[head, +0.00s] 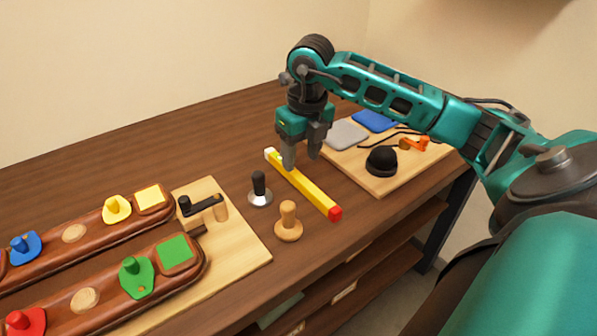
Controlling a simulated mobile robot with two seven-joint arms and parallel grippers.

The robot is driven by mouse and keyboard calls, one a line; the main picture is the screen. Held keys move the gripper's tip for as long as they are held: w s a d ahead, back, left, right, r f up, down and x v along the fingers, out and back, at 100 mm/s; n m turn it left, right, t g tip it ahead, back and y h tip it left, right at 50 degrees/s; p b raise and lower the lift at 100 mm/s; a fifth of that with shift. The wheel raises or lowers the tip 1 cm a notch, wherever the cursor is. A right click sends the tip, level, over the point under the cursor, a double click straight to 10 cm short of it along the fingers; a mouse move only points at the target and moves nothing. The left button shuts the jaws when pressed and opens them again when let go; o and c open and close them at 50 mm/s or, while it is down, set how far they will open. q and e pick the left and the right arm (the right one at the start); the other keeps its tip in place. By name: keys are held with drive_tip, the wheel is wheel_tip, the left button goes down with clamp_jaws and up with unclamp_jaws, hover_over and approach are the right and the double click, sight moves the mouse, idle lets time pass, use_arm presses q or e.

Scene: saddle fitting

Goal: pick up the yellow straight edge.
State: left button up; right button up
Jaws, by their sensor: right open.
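The yellow straight edge (309,188) lies flat on the brown table, running from upper left to lower right. It has a red block at its near end and a pale tip at its far end. My right gripper (301,163) is open and points down over the far part of the straight edge. One finger overlaps the bar in the view, and the other shows on its right side. I cannot tell whether the fingers touch it. My left gripper is not in view.
A black-handled tool (259,190) and a wooden knob (288,223) stand left of the bar. A wooden board (378,186) with a black dome (381,161) and pads is at right. Saddle bars with coloured pieces fill the left. The table's front edge (350,235) is near.

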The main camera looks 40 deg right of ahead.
sight(299, 176)
drive_tip(key=f, duration=0.5)
drive_tip(key=shift+w+d+f, duration=0.15)
drive_tip(key=shift+w+f, duration=0.25)
clamp_jaws()
